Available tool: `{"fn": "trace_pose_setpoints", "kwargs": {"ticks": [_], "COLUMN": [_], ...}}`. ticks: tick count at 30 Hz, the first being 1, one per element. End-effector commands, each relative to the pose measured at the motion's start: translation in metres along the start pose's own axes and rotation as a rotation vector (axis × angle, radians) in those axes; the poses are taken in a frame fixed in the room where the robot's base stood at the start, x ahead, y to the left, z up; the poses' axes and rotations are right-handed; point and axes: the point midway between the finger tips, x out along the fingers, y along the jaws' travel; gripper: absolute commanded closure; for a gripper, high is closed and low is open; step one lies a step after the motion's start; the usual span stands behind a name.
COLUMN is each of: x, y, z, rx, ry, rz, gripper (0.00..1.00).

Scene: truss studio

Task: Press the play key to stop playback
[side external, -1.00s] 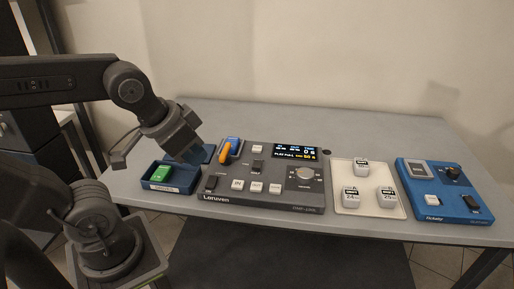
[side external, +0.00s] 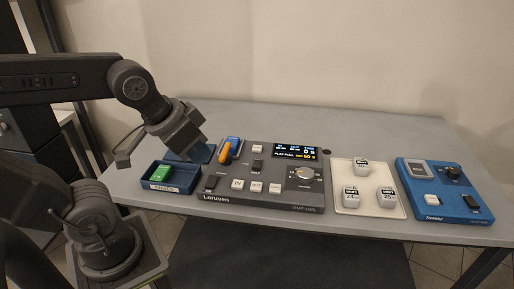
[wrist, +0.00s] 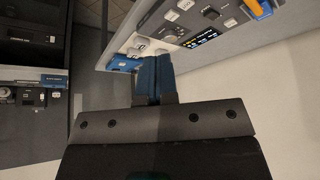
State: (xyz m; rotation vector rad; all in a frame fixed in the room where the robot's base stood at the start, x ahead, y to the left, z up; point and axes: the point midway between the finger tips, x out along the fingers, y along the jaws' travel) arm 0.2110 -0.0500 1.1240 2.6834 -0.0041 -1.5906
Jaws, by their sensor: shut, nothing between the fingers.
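The dark grey deck (side external: 228,201) stands on the table with a lit display (side external: 295,153) reading what looks like "PLAY FULL". It carries a row of white keys (side external: 256,186) at the front, another white key (side external: 258,149), dark switches and a round dial (side external: 304,174). I cannot tell which key is play. My gripper (side external: 198,153) is shut and empty, above the back left of the deck, apart from the keys. In the wrist view my blue fingertips (wrist: 153,66) are together, with the deck display (wrist: 201,38) beyond them.
A blue tray (side external: 160,187) with a green block (side external: 160,173) stands left of the deck. An orange-and-blue item (side external: 228,150) lies at its back left. A white tray (side external: 372,205) with white blocks and a blue panel (side external: 432,183) stand right. The table behind is clear.

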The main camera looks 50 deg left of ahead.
Motion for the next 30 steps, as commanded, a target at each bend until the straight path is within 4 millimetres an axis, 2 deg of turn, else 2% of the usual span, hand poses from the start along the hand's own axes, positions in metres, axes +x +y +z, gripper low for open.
{"fn": "trace_pose_setpoints", "kwargs": {"ticks": [5, 11, 15, 17, 21, 27, 30], "x": [0.016, 0.05, 0.082, 0.097, 0.135, 0.18, 0.194], "y": [0.003, -0.012, -0.04, -0.056, -0.102, -0.163, -0.184], "z": [-0.04, -0.11, -0.153, -0.168, -0.194, -0.204, -0.203], "rx": [-0.112, -0.343, -0.525, -0.606, -0.797, -1.006, -1.07], "ry": [0.039, 0.133, 0.205, 0.235, 0.303, 0.371, 0.391], "rz": [0.063, 0.124, 0.121, 0.107, 0.044, -0.073, -0.12], "gripper": [1.0, 1.0, 1.0, 1.0, 1.0, 1.0, 1.0]}}
